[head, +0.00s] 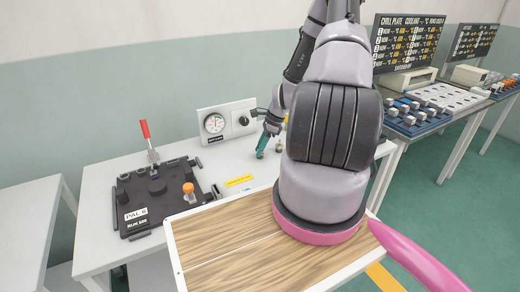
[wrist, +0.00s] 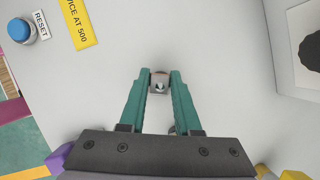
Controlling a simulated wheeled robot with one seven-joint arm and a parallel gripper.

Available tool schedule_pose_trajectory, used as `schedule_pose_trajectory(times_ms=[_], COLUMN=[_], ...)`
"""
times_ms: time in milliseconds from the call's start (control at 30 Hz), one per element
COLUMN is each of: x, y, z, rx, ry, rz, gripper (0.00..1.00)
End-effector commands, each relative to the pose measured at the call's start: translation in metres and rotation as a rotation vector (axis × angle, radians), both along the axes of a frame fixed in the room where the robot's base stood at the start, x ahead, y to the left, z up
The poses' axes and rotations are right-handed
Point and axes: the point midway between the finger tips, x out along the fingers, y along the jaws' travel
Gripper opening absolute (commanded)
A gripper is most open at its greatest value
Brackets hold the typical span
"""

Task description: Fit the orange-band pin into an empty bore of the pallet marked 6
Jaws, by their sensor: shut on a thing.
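The black pallet (head: 140,218) with a "PAL 6" label lies on the white bench at left. An orange-topped piece (head: 188,190) stands at its right edge. A dark knob sits near its middle. I cannot make out which bores are empty. My gripper (head: 262,153), with teal fingers, is over the bench to the right of the pallet, in front of the gauge box. In the wrist view my gripper (wrist: 159,84) is shut on a small grey metal piece (wrist: 159,80), seen end-on between the fingertips. No orange band shows on it, so I cannot tell whether it is the pin.
A red-handled clamp (head: 147,132) stands at the pallet's back edge. A gauge box (head: 228,120) stands at the back of the bench. A blue RESET button (wrist: 19,30) and yellow label (wrist: 78,22) show nearby. My wood-topped deck (head: 215,240) is in front.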

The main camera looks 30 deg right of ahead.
Motion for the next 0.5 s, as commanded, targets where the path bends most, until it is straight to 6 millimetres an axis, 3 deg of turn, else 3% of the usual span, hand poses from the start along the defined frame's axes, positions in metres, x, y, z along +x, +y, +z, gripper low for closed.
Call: schedule_pose_trajectory(times_ms=[500], x=[0.001], y=[0.0], z=[0.02], rx=[-0.002], ry=[-0.001], rz=[-0.001], gripper=[0.0])
